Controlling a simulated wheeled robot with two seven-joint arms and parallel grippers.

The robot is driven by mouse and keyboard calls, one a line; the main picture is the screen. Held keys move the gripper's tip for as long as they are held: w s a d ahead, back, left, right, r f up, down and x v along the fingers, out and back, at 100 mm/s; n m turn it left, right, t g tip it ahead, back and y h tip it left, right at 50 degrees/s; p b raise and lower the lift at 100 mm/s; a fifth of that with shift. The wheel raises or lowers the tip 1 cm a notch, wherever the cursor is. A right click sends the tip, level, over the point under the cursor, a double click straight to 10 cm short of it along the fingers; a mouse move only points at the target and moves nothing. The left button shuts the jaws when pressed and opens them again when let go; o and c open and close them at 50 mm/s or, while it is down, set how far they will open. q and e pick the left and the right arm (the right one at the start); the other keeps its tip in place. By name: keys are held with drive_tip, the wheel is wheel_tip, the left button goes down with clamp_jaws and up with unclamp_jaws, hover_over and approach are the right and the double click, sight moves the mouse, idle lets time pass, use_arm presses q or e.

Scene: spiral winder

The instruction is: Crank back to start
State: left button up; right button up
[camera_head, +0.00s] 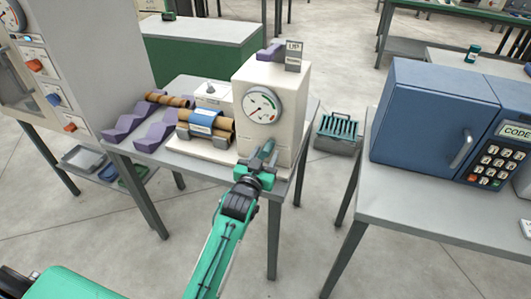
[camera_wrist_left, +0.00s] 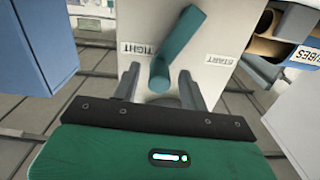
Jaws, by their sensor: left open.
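The winder (camera_head: 278,88) is a cream box with a round dial (camera_head: 261,105) on a grey table. Its teal crank (camera_wrist_left: 178,42) shows in the left wrist view against the pale face, its rounded end between my fingers. A TIGHT label (camera_wrist_left: 131,48) is left of the crank and a START label (camera_wrist_left: 221,60) is right of it, both upside down in that view. My left gripper (camera_head: 262,158) is at the winder's lower front; in the wrist view its fingers (camera_wrist_left: 160,74) are open, one on each side of the crank end. Contact is unclear. My right gripper is not in view.
Brown tubes with a blue label (camera_head: 205,121) lie left of the dial. Purple cradles (camera_head: 154,136) sit farther left. An UP sign (camera_head: 293,55) stands on top. A blue keypad cabinet (camera_head: 425,115) is on the right table.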

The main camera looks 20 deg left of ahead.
use_arm(q)
drive_tip(key=shift+w, duration=0.35)
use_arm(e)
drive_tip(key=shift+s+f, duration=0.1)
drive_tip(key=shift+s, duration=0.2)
use_arm(q)
drive_tip(key=shift+c, duration=0.2)
drive_tip(key=c, duration=0.7)
clamp_jaws()
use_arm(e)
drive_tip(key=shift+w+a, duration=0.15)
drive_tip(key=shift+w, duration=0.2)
use_arm(q)
drive_tip(key=shift+a+r, duration=0.1)
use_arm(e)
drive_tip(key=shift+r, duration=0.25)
